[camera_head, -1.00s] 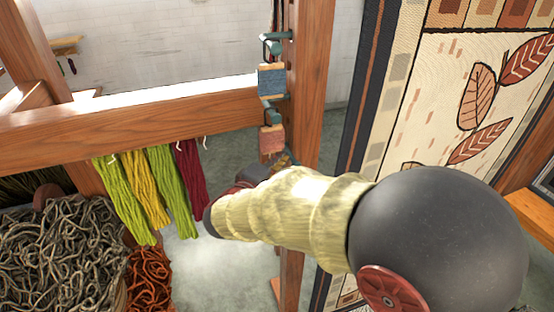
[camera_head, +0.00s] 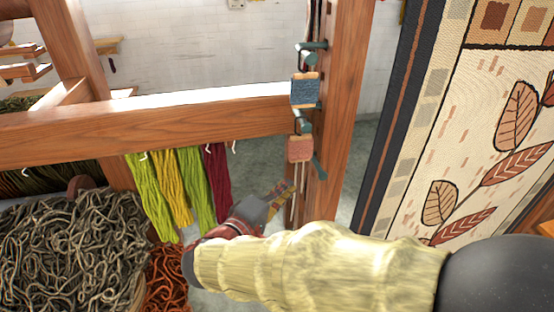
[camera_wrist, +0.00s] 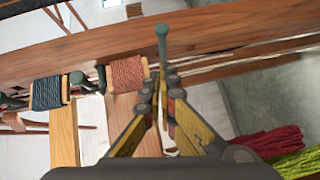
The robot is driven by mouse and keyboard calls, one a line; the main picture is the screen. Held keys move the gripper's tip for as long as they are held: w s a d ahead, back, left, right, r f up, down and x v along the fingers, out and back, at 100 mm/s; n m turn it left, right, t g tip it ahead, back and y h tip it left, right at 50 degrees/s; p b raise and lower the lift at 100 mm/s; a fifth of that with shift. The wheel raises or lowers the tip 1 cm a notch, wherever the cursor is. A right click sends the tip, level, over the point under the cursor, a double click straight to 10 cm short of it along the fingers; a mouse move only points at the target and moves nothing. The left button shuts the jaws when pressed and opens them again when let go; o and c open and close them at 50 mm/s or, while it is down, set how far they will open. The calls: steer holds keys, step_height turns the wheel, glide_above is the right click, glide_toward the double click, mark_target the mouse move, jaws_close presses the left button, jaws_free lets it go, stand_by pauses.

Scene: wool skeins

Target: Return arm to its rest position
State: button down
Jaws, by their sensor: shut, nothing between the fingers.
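My gripper (camera_head: 280,197) is at the end of my yellow-sleeved arm, low in front of the loom post and below the pegs. In the wrist view the fingers of my gripper (camera_wrist: 163,85) are together at the tips with nothing between them. A card wound with blue yarn (camera_head: 305,91) hangs at a peg on the post, and it shows at the left of the wrist view (camera_wrist: 48,92). A card wound with red-pink yarn (camera_head: 299,148) hangs below it, and it shows near the fingers in the wrist view (camera_wrist: 127,72).
The wooden beam (camera_head: 150,117) runs across, with lime (camera_head: 152,200), yellow (camera_head: 173,190), green (camera_head: 197,190) and maroon (camera_head: 217,185) skeins hanging under it. A heap of grey yarn (camera_head: 70,250) and orange yarn (camera_head: 167,280) lie lower left. A patterned rug (camera_head: 470,120) hangs at right.

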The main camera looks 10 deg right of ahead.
steer(key=s+f+m+g+y+b, duration=0.3)
steer(key=s+f+g+y+b, duration=0.65)
steer(key=s+f, duration=0.95)
steer(key=shift+s+d+r+m+t+y+b, duration=0.4)
steer(key=shift+d+m+t, duration=0.2)
steer(key=shift+d+m, duration=0.2)
steer(key=shift+s+d+r+m+t+y+b, duration=0.3)
steer(key=shift+d+r+m+t+b, duration=0.2)
steer(key=shift+d+m, duration=0.3)
steer(key=shift+s+d+r+m+t+y+b, duration=0.35)
steer(key=shift+d+m+t, duration=0.35)
steer(key=shift+d, duration=0.15)
